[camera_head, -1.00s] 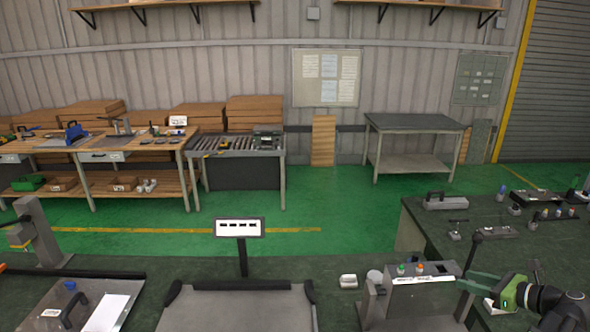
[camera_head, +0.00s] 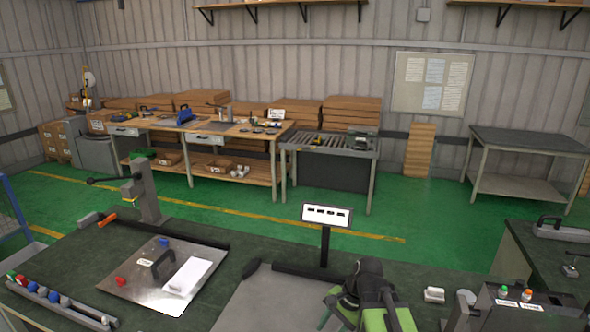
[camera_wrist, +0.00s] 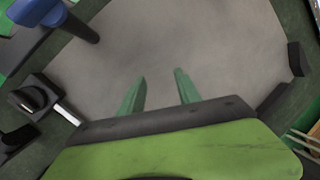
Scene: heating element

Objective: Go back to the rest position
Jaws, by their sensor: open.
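My gripper (camera_wrist: 159,80) is open in the wrist view. Its two green fingers stand apart with nothing between them, over a bare grey plate (camera_wrist: 205,35). In the head view my green and black arm end (camera_head: 365,295) is at the bottom, right of centre. It is in front of the right part of the same grey plate (camera_head: 265,300). The fingertips cannot be made out clearly there. No object is held.
A sign on a post (camera_head: 326,216) stands behind the plate. A metal tray (camera_head: 135,280) with a handle and white block lies left. A rail of coloured knobs (camera_head: 60,305) is at far left. A button box (camera_head: 520,308) stands right.

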